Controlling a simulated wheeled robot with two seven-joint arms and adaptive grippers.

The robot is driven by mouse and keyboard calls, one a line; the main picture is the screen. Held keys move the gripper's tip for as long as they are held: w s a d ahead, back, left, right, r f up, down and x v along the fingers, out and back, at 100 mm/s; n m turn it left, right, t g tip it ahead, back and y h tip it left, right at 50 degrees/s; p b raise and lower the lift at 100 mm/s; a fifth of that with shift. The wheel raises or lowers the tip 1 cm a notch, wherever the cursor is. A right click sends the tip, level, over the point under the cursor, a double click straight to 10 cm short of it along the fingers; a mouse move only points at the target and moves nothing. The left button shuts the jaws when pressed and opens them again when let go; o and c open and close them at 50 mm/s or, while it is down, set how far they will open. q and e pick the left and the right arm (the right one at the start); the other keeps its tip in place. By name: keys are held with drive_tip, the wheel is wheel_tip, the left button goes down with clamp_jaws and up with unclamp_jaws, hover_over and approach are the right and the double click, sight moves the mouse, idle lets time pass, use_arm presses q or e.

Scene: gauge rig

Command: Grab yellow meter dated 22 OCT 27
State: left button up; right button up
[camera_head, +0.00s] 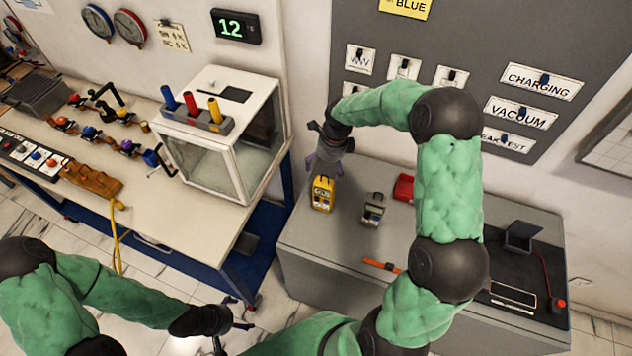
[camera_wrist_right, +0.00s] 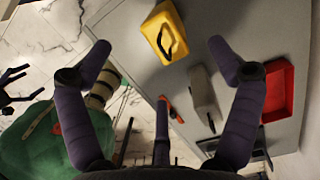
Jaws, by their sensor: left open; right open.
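A yellow meter (camera_head: 322,193) stands on the grey cabinet top near its left side; in the right wrist view the yellow meter (camera_wrist_right: 163,30) lies ahead, between the fingertips' directions. Any date on it is too small to read. My right gripper (camera_head: 326,162) is open and empty, close behind and above the yellow meter in the head view; its spread fingers (camera_wrist_right: 159,46) show in the wrist view, with no visible contact. My left gripper (camera_head: 236,326) is open and empty, low over the floor in front of the cabinet.
A grey meter (camera_head: 374,210) and a red case (camera_head: 403,187) stand right of the yellow meter. An orange tool (camera_head: 381,266) lies in front. A glass-sided box (camera_head: 222,135) on the bench is close left of my right gripper. A labelled board (camera_head: 440,60) hangs behind.

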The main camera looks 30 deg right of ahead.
sight(324, 184)
drive_tip(key=shift+s+a+f, duration=0.2)
drive_tip(key=shift+s+f, duration=0.55)
drive_tip(key=shift+f, duration=0.25)
drive_tip(key=shift+w+f, duration=0.2)
drive_tip(key=shift+f, duration=0.4)
drive_tip(key=shift+w+f, duration=0.15)
drive_tip(key=shift+f, duration=0.4)
drive_tip(key=shift+w+f, duration=0.2)
drive_tip(key=shift+f, duration=0.1)
drive_tip(key=shift+s+a+f, duration=0.1)
drive_tip(key=shift+s+f, duration=0.1)
drive_tip(key=shift+f, duration=0.3)
drive_tip(key=f, duration=0.4)
drive_tip(key=shift+w+f, duration=0.1)
drive_tip(key=shift+w, duration=0.1)
drive_tip(key=c, duration=1.8)
